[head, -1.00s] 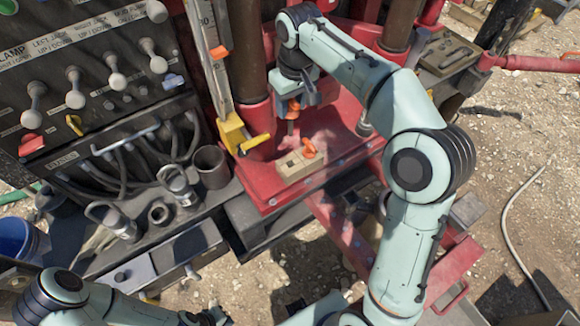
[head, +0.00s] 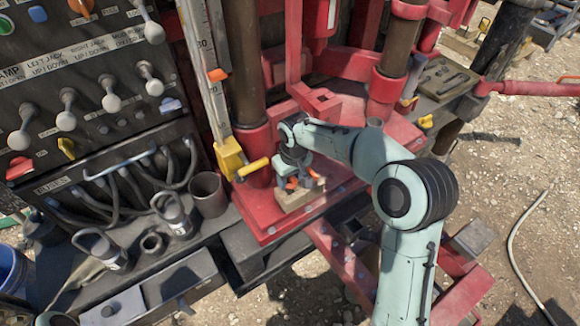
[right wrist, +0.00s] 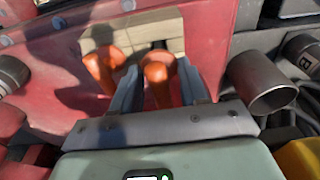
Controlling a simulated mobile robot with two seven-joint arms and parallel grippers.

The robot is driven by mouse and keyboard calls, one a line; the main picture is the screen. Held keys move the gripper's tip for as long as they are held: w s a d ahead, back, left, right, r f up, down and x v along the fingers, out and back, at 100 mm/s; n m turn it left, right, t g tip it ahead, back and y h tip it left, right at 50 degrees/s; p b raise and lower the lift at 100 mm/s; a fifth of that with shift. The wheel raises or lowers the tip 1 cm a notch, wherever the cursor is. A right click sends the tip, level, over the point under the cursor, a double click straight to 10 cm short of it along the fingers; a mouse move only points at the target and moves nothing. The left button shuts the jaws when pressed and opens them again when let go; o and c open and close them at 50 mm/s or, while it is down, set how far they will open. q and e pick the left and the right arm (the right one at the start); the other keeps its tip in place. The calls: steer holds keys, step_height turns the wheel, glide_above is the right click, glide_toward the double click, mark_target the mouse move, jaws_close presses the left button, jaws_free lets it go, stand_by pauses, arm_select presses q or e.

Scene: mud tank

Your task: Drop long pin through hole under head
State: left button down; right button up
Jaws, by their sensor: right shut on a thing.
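My right gripper (head: 297,181) is low over the wooden block (head: 291,200), which sits on the red deck. In the right wrist view its two fingers (right wrist: 157,82) are closed on an orange-headed pin (right wrist: 158,78). The fingers hide much of this pin, and I cannot tell whether its lower end is in the block. A second orange-headed pin (right wrist: 104,68) stands just outside the left finger, by the block (right wrist: 130,36). Orange from the pins shows beside the gripper in the head view. My left gripper is out of view.
A yellow clamp handle (head: 253,168) and the upright scale stand just left of the gripper. A metal cup (head: 208,193) sits on the dark bench; a cup (right wrist: 262,82) is also close in the wrist view. Red posts and a red bracket (head: 320,101) rise behind.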

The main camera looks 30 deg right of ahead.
steer(key=shift+f, duration=0.2)
steer(key=shift+f, duration=0.2)
steer(key=o, duration=1.1)
steer(key=shift+o, duration=0.2)
steer(key=shift+r, duration=0.1)
step_height(320, 180, up, 13)
steer(key=s+p, duration=0.1)
steer(key=shift+a, duration=0.25)
steer(key=shift+s, duration=0.1)
